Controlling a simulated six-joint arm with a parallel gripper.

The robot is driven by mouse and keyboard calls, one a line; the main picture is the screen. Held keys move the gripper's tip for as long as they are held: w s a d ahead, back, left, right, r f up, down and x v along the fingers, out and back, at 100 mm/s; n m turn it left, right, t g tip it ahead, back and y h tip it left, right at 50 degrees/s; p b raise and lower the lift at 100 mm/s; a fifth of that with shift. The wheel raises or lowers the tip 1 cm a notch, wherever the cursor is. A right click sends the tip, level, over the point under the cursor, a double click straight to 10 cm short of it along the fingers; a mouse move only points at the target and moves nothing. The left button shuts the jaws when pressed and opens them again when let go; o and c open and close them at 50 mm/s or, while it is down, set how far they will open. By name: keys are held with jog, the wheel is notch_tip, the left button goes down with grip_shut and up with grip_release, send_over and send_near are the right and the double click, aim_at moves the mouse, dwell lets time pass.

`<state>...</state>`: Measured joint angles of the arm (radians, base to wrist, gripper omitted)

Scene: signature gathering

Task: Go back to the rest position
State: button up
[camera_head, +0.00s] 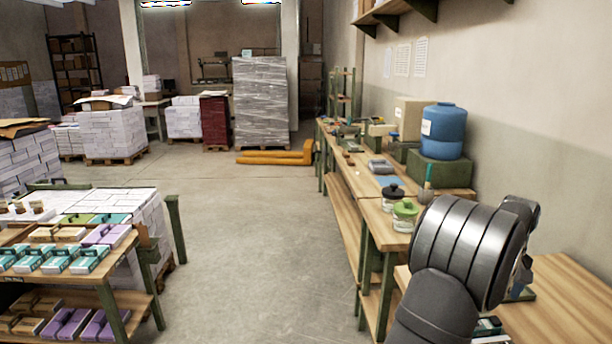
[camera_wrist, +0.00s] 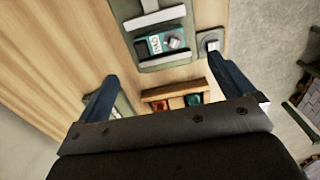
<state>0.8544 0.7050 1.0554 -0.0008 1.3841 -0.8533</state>
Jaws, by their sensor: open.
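My gripper (camera_wrist: 165,92) shows in the wrist view with its two fingers spread wide apart. Nothing is between the fingertips. It is over a wooden bench top (camera_wrist: 60,45), with a green tray (camera_wrist: 158,50) and a small wooden holder (camera_wrist: 180,95) below. In the head view my dark arm is at the lower right, over the right-hand bench (camera_head: 565,290).
In the head view, jars with a green lid (camera_head: 404,215) and a black lid (camera_head: 392,197) stand on the bench beside my arm. A blue container (camera_head: 443,131) is farther back. A table with boxes (camera_head: 85,262) is at the left. The concrete floor (camera_head: 255,210) between is clear.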

notch_tip(320, 180, down, 9)
jog(key=shift+f, duration=0.1)
notch_tip(320, 180, up, 4)
jog(key=shift+f, duration=0.2)
jog(key=s+d+r, duration=0.2)
jog(key=s+r, duration=0.5)
jog(key=s, duration=0.4)
jog(key=s+d+f, duration=0.1)
jog(key=s+d, duration=0.2)
jog(key=s, duration=0.7)
jog(key=s+d+f, duration=0.1)
jog(key=s+d, duration=0.1)
jog(key=s, duration=0.9)
jog(key=w+f, duration=0.1)
jog(key=w, duration=0.2)
jog(key=w+d+f, duration=0.1)
jog(key=w+f, duration=0.1)
jog(key=w, duration=0.1)
jog(key=w+f, duration=0.2)
jog(key=w, duration=0.2)
jog(key=shift+d+f, duration=0.15)
jog(key=shift+w+f, duration=0.3)
jog(key=shift+w, duration=0.15)
jog(key=shift+o, duration=0.2)
